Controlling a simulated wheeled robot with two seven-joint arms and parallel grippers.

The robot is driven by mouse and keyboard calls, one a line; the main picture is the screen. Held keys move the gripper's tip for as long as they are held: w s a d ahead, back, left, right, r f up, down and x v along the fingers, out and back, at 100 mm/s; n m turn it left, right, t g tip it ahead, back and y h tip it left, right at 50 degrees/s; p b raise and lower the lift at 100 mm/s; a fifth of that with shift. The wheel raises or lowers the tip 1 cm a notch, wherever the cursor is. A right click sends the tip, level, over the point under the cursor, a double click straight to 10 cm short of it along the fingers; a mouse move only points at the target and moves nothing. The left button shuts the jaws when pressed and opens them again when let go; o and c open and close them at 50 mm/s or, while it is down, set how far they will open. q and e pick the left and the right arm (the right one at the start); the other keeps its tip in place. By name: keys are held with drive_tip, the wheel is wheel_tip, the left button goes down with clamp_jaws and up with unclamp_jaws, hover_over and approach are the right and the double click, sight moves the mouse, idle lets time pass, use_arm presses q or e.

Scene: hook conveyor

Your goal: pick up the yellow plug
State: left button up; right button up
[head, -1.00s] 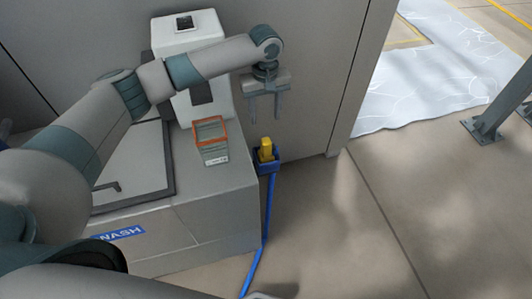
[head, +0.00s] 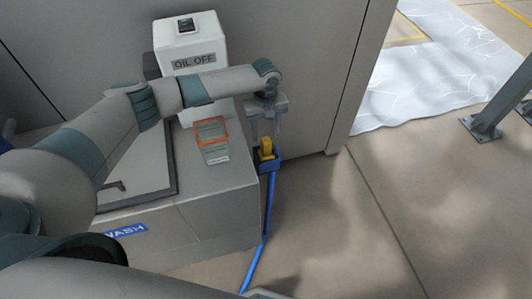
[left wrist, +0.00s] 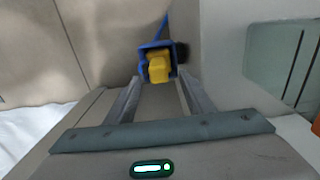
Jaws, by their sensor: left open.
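The yellow plug (head: 266,147) sits upright in a small blue holder (head: 270,166) at the right side of the wash cabinet. In the left wrist view the plug (left wrist: 159,68) and blue holder (left wrist: 146,48) show just beyond the fingertips. My left gripper (head: 265,138) is open and points down, with its fingers above and around the top of the plug in the head view. In the left wrist view the open fingers (left wrist: 158,84) point at the plug from either side. I cannot tell whether they touch it. My right gripper does not show.
A white unit marked OIL OFF (head: 190,45) stands behind. A blue cable (head: 268,210) runs down from the holder.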

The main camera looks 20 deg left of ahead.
sight(266, 140)
use_arm(q)
drive_tip(key=shift+f+p, duration=0.4)
drive_tip(key=shift+f, duration=0.2)
wheel_tip(266, 140, down, 3)
drive_tip(key=shift+w+d+p, duration=0.1)
drive_tip(key=shift+p, duration=0.35)
drive_tip(key=shift+f, duration=0.45)
clamp_jaws()
